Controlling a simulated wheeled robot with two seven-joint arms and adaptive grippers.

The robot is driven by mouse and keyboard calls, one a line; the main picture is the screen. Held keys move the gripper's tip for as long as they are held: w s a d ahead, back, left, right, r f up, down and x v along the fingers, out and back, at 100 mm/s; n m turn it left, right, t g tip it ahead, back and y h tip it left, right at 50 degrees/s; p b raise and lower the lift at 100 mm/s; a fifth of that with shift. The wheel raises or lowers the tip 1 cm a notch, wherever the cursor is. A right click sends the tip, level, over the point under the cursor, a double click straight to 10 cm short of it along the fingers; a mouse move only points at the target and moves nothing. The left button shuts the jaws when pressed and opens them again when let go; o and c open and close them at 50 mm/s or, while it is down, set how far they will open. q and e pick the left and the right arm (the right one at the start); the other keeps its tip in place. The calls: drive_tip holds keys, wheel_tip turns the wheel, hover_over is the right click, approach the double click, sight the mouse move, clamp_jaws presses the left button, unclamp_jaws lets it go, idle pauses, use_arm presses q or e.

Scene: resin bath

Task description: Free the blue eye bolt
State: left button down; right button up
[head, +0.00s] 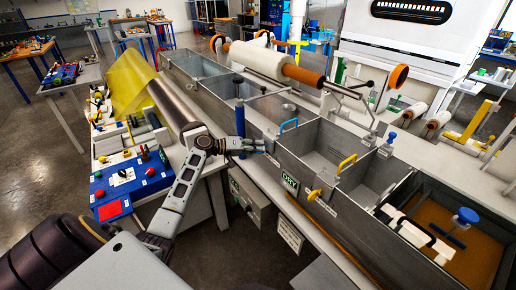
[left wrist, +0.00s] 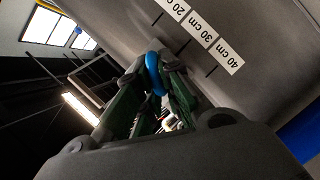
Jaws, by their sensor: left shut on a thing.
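The blue eye bolt (left wrist: 155,72) shows in the left wrist view as a blue ring between the two fingers of my left gripper (left wrist: 152,85). The gripper is shut on it. In the head view my left gripper (head: 262,146) is at the near wall of the long grey bath (head: 270,172), beside the bath's rim. The eye bolt is mostly hidden by the fingers there, and its shank cannot be made out. In the wrist view a grey wall with a centimetre scale (left wrist: 200,38) is close to the fingers. My right gripper is not in view.
A compartment at the right holds amber liquid (head: 430,222) and a blue wheel (head: 467,215). A blue control panel (head: 130,180) lies left of my left forearm. Open floor shows below the gripper.

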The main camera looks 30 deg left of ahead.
use_arm(q)
drive_tip(key=c, duration=1.7)
unclamp_jaws()
drive_tip(key=shift+o, duration=0.5)
drive_tip(key=v, duration=1.2)
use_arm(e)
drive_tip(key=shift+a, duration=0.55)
